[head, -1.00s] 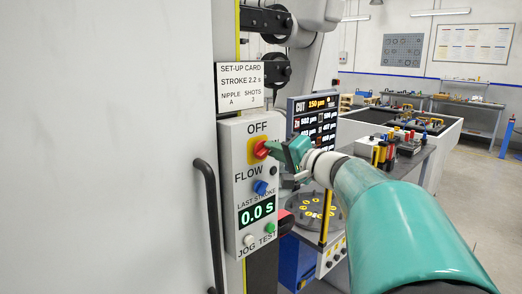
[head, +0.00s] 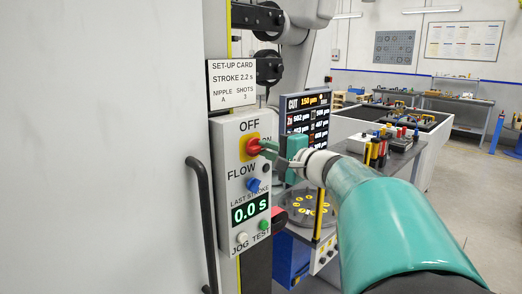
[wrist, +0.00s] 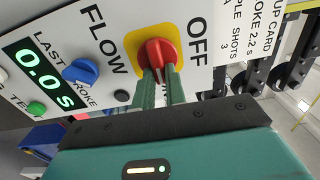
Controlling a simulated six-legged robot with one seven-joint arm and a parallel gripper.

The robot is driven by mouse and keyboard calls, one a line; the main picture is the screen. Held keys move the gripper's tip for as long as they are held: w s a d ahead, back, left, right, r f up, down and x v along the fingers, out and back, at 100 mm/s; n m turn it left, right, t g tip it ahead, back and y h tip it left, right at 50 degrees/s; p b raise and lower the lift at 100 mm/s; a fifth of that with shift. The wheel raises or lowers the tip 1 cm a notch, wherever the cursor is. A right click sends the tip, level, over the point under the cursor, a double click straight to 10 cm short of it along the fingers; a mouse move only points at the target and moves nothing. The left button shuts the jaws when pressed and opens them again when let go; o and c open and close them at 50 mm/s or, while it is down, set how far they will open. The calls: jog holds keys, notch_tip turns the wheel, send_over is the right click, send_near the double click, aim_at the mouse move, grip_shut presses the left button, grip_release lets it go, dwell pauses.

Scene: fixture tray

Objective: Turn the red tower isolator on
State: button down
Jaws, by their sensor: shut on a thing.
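The red tower isolator (head: 252,147) is a red rotary knob on a yellow square plate, high on the grey control panel (head: 220,165). OFF is printed above it, and ON at its right is partly covered by my gripper. My gripper (head: 265,146) reaches in from the right with its green fingers closed at the knob. In the wrist view the knob (wrist: 157,52) sits at the fingertips of my gripper (wrist: 161,75), one finger on each side of its grip. I cannot tell the knob's exact angle.
Below the isolator are a blue FLOW knob (head: 254,185), a display (head: 251,208) reading 0.0 s, a white JOG button (head: 242,238) and a green TEST button (head: 264,225). A black door handle (head: 202,220) stands left of the panel. A screen (head: 308,120) is behind my gripper.

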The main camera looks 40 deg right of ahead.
jog(key=shift+s, duration=0.1)
jog(key=c, duration=1.4)
grip_release()
jog(key=shift+c, duration=0.2)
jog(key=s, duration=1.3)
jog(key=shift+s+d, duration=0.2)
jog(key=shift+s, duration=0.15)
